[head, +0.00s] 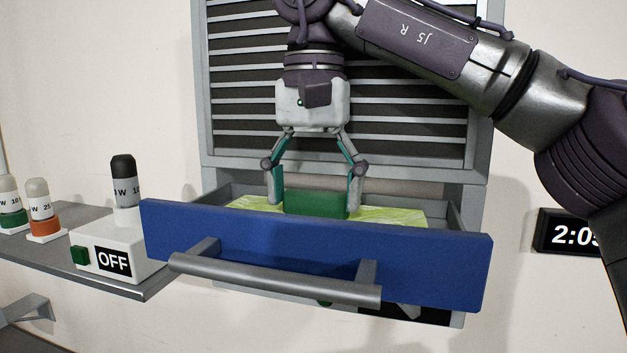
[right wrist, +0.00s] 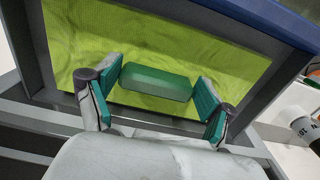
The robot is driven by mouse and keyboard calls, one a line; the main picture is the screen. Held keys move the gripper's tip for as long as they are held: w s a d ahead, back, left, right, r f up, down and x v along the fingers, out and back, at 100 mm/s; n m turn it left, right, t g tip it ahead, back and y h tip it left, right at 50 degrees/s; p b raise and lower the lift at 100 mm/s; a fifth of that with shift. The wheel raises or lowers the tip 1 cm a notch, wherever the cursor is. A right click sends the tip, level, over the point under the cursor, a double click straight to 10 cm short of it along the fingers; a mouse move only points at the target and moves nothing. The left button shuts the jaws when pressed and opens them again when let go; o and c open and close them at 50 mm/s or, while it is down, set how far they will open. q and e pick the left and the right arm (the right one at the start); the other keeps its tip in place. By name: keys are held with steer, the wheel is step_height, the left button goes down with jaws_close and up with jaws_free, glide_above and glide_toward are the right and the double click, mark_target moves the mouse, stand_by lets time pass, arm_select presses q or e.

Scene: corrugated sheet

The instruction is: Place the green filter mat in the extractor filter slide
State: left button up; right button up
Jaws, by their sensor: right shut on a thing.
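The green filter mat (head: 407,212) is a yellow-green sheet with a darker green block (head: 316,204) on top. It lies inside the open filter slide, a drawer with a blue front (head: 320,252) and a grey bar handle. In the right wrist view the mat (right wrist: 85,65) spreads across the floor of the slide, within its grey walls. My right gripper (head: 313,196) points down into the slide, shut on the green block (right wrist: 157,82), with one finger at each end. The blue front hides the mat's near edge in the head view. My left gripper is not in view.
The louvred grey extractor cabinet (head: 484,140) stands behind the slide. At left, a shelf (head: 60,262) holds a white box (head: 128,262) reading OFF, a dark-capped cylinder (head: 124,180) and smaller canisters. A clock (head: 573,234) hangs at right.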

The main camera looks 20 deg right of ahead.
steer(key=shift+s+a, duration=0.15)
steer(key=shift+f, duration=0.1)
steer(key=o, duration=1)
steer(key=shift+o, duration=0.2)
step_height(320, 180, up, 5)
steer(key=shift+r, duration=1.45)
